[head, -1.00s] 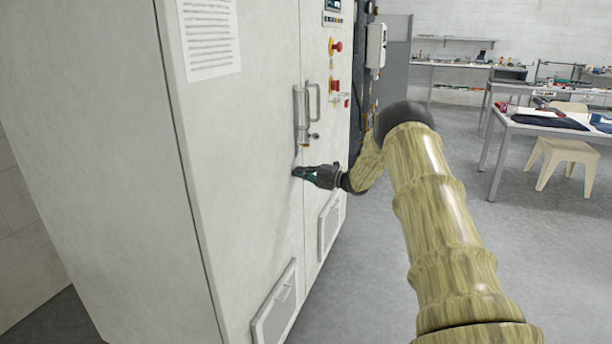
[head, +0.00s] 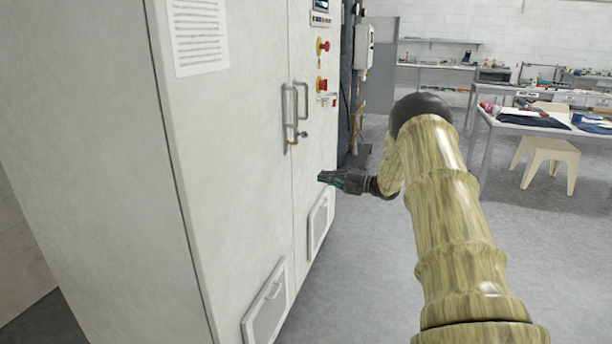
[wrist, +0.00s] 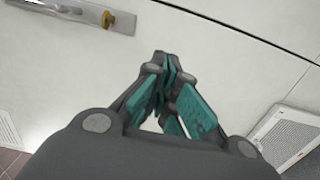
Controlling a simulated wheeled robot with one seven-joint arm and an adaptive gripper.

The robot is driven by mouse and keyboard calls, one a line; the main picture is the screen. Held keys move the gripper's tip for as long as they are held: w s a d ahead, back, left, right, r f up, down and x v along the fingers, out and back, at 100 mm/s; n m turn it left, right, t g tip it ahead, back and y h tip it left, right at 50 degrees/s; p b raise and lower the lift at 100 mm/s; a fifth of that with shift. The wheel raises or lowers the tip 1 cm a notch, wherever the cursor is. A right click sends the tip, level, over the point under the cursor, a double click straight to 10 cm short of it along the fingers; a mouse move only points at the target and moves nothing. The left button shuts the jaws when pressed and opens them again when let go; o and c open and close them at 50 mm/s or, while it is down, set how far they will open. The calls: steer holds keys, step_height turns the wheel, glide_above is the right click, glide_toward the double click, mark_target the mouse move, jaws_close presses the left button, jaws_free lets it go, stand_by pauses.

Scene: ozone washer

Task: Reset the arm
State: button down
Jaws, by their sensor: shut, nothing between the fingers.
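My gripper (head: 324,177) is shut and empty, at the end of my arm in the head view. It is in front of the right door of the pale washer cabinet (head: 225,150), below and right of the door handles (head: 293,115). In the wrist view the fingertips (wrist: 163,65) meet, with teal pads showing. The cabinet front and a handle plate with a brass lock (wrist: 108,20) lie beyond them. The gap between fingertips and door is hard to judge. Both doors look closed.
Vent panels (head: 268,305) sit low on the doors. Red buttons (head: 322,84) are above right of the handles. A workbench (head: 535,125) and a stool (head: 545,160) stand at the back right. The grey floor (head: 360,290) right of the cabinet is open.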

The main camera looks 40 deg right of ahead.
steer(key=a+f+m+h+p, duration=0.2)
steer(key=a+f+m+h, duration=0.2)
steer(key=a+f+m, duration=0.85)
steer(key=s+a+f+m+g+h+p, duration=0.1)
steer(key=s+a+f+m+g, duration=0.1)
steer(key=s+a+f, duration=0.5)
steer(key=s+a+f+m+g+h+p, duration=0.1)
steer(key=s+a+f+m+g, duration=0.15)
steer(key=a+f, duration=0.8)
steer(key=s+a+f+m+g+h+p, duration=0.1)
steer(key=s+a+f+m+g, duration=0.15)
steer(key=s+a, duration=0.6)
steer(key=s+a+f+m+g, duration=0.1)
steer(key=s+a+f+g, duration=0.3)
steer(key=s, duration=0.7)
steer(key=s+a+m+g, duration=0.1)
steer(key=s+a, duration=0.3)
steer(key=s, duration=0.8)
steer(key=s+a+m+g+h+p, duration=0.1)
steer(key=s+a+m+g, duration=0.1)
steer(key=s, duration=1.1)
steer(key=shift+s+a+r+g, duration=0.2)
steer(key=shift+a+r+g, duration=0.2)
steer(key=shift+a+g, duration=0.65)
steer(key=shift+a, duration=0.15)
